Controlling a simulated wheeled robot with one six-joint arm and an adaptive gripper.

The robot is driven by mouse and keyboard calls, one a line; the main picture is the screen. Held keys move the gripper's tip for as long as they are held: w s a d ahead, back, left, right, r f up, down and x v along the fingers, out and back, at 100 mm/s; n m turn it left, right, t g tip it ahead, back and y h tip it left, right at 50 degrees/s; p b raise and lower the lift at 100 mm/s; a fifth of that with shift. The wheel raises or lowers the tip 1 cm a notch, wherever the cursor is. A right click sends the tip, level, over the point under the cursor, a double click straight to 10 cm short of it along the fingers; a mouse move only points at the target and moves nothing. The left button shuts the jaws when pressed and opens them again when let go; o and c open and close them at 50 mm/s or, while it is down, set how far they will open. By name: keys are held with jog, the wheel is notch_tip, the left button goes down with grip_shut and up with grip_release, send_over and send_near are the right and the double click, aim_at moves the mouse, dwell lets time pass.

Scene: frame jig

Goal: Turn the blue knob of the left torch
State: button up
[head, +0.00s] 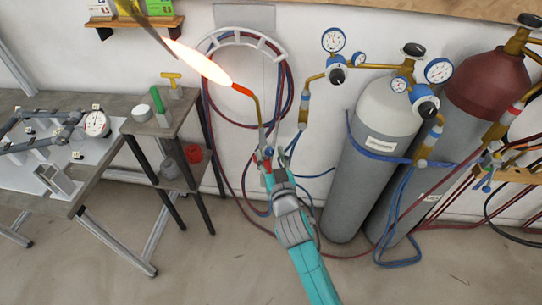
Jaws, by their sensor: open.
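The left torch (256,108) stands near the wall in the head view. Its bent brass neck ends in a glowing orange tip, and a long bright flame streams to the upper left. My gripper (272,160) is at the lower end of this torch, with its jaws open around or beside the torch body. The blue knob of the left torch is small and partly hidden by my gripper; I cannot tell whether a finger touches it. A second torch (487,172) with red and blue knobs rests at the right by a wooden shelf.
A grey gas cylinder (357,185) and a red-topped cylinder (487,85) stand at the right with gauges and hoses. Hoses hang coiled on a wall reel (245,35). A small side table (180,112) and a workbench (75,190) are at the left.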

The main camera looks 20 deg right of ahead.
jog(key=shift+c, duration=0.2)
grip_shut()
jog(key=shift+n, duration=0.3)
jog(key=n, duration=0.1)
jog(key=n+t, duration=0.1)
jog(key=n, duration=0.1)
jog(key=shift+f+n+y, duration=0.2)
jog(key=shift+n+y, duration=0.1)
jog(key=shift+y, duration=0.1)
jog(key=shift+n+t+y, duration=0.3)
jog(key=shift+n+t, duration=0.4)
jog(key=shift+n, duration=0.8)
jog(key=shift+f+n+y, duration=0.1)
jog(key=shift+n+y, duration=0.3)
jog(key=shift+n, duration=0.4)
jog(key=shift+o, duration=0.2)
grip_release()
